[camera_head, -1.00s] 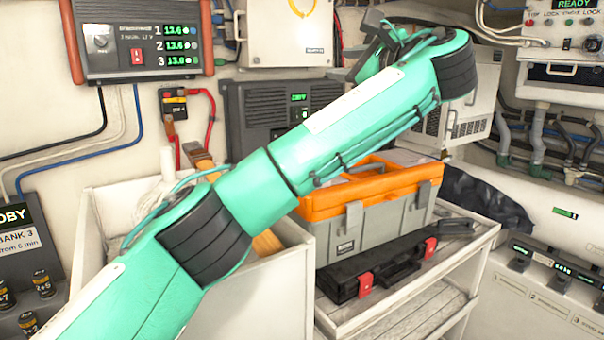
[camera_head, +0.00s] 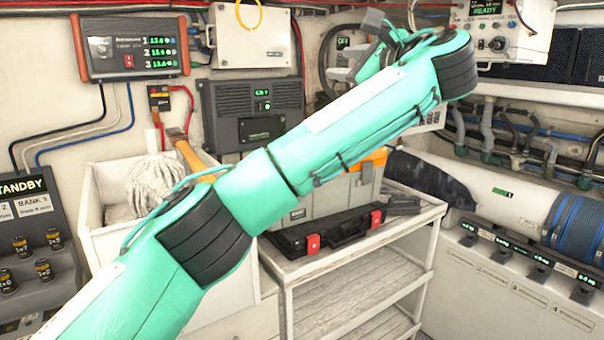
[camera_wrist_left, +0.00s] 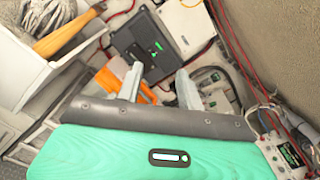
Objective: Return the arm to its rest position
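My left arm, teal with black joint bands, crosses the head view from the lower left to the upper right. Its left gripper (camera_head: 372,48) is at the far end, partly hidden behind the wrist. In the left wrist view the two grey fingers of this gripper (camera_wrist_left: 158,84) stand apart, with nothing between them. They point toward the dark wall unit and the orange toolbox lid, without visible contact. My right gripper is not in view.
A white bin (camera_head: 100,238) holds rope and a wooden-handled tool (camera_head: 190,155). A white shelf cart (camera_head: 345,300) carries a black case (camera_head: 330,232) and a grey-orange toolbox (camera_head: 325,200), partly behind my arm. A dark wall unit (camera_head: 255,95) and hoses stand behind. A blue coil (camera_head: 575,228) is right.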

